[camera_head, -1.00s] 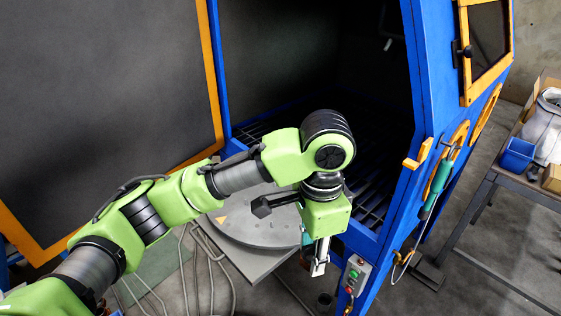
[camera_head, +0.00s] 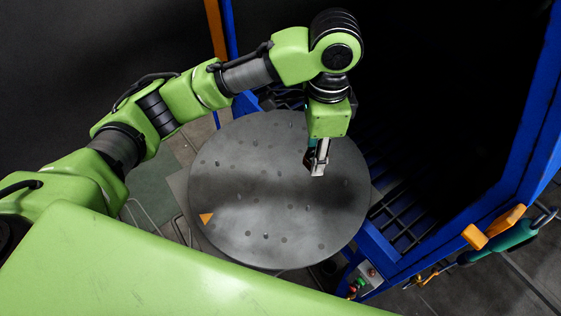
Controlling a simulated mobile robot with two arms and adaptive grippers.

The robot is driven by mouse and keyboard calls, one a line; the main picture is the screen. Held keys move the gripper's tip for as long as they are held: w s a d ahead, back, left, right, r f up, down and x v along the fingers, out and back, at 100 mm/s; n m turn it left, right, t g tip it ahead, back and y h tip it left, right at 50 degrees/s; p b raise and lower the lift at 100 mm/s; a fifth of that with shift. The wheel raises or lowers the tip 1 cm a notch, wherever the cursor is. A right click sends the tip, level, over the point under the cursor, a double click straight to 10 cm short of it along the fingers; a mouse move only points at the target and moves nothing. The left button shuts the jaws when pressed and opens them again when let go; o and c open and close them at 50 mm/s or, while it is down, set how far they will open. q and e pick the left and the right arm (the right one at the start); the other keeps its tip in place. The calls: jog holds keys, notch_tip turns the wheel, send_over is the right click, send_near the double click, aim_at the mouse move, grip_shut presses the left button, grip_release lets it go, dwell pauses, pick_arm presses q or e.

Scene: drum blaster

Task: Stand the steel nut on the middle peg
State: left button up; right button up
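A round grey turntable (camera_head: 235,190) lies below me, with several small pegs and dark holes on its top. I cannot tell which peg is the middle one. My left gripper (camera_head: 317,166) points down over the right half of the turntable, and a silver fingertip shows. Its fingers are seen edge-on, so I cannot tell if they are open or shut. A small dark patch shows beside the fingers, too small to make out. I cannot make out the steel nut. My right gripper is out of view.
The dark opening of a blue cabinet (camera_head: 540,110) is behind and to the right, with a grated floor (camera_head: 405,215). An orange triangle (camera_head: 206,218) marks the turntable's left edge. A teal-handled tool (camera_head: 500,240) hangs at the right.

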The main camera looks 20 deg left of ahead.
aim_at(279, 170)
pick_arm(q)
jog(key=a+f, duration=0.4)
jog(key=a, duration=0.1)
jog(key=w+a+f+p, duration=0.1)
jog(key=a+f, duration=0.1)
jog(key=shift+w+a+f, duration=0.1)
jog(key=shift+a+f, duration=0.35)
jog(key=shift+f, duration=0.05)
jog(key=f+p, duration=0.1)
jog(key=f, duration=0.2)
jog(key=shift+a+f, duration=0.1)
jog(key=shift+a, duration=0.1)
jog(key=shift+f, duration=0.15)
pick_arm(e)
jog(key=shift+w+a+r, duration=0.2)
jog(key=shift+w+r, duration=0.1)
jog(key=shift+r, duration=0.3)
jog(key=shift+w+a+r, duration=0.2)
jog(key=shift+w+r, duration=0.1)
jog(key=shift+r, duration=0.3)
pick_arm(q)
jog(key=o, duration=1.3)
jog(key=shift+f, duration=0.1)
jog(key=shift+c, duration=0.2)
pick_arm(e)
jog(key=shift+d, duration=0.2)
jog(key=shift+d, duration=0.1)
